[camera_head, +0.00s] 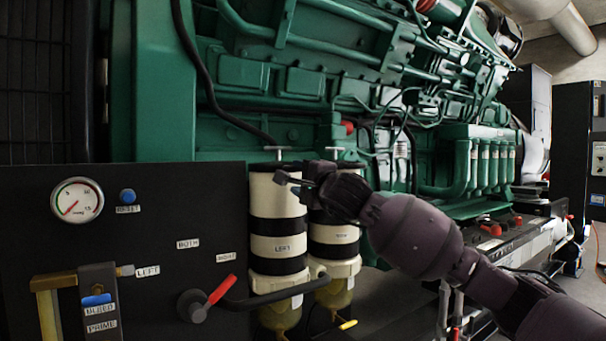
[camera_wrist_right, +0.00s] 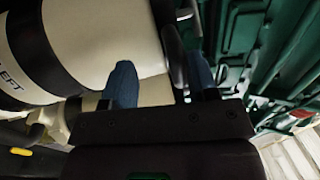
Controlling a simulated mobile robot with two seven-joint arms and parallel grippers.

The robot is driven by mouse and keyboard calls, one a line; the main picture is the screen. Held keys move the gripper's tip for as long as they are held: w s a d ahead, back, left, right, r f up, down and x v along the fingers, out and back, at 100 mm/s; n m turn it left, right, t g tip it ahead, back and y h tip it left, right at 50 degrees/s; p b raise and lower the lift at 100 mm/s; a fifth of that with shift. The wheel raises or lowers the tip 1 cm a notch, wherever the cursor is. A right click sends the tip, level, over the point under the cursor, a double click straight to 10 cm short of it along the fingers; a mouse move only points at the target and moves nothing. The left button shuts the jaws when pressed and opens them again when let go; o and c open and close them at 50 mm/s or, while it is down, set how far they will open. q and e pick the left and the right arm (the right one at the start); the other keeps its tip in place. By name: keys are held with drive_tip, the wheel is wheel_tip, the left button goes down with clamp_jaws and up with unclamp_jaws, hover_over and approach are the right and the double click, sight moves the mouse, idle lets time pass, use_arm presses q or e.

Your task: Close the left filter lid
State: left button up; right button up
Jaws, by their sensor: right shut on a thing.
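The left filter (camera_head: 277,225) is a cream canister with black bands and a "LEFT" label. Its lid (camera_head: 277,167) lies level on top, with an upright T-handle (camera_head: 279,149) above it. My right gripper (camera_head: 297,182) is at the upper right side of this canister, just below the lid's level. In the right wrist view, the blue fingers of my right gripper (camera_wrist_right: 162,88) are at the canister's top end (camera_wrist_right: 105,40), with a grey curved edge between them. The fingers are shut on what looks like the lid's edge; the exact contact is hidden. My left gripper is out of view.
The second filter (camera_head: 334,236) stands close to the right, partly behind my right gripper. A black panel (camera_head: 130,235) with a gauge (camera_head: 77,201) and a red-handled valve (camera_head: 207,297) is to the left. The green engine (camera_head: 235,75) fills the space behind.

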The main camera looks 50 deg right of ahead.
drive_tip(key=shift+f, duration=0.4)
use_arm(q)
drive_tip(key=p, duration=0.1)
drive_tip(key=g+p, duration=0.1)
drive_tip(key=p, duration=0.1)
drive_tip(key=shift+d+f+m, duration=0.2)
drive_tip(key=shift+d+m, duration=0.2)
use_arm(e)
drive_tip(key=r+v, duration=0.1)
drive_tip(key=v, duration=0.9)
drive_tip(key=shift+s+f, duration=0.15)
drive_tip(key=shift+s, duration=0.25)
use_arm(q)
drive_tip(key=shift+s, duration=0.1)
use_arm(e)
drive_tip(key=shift+a, duration=0.1)
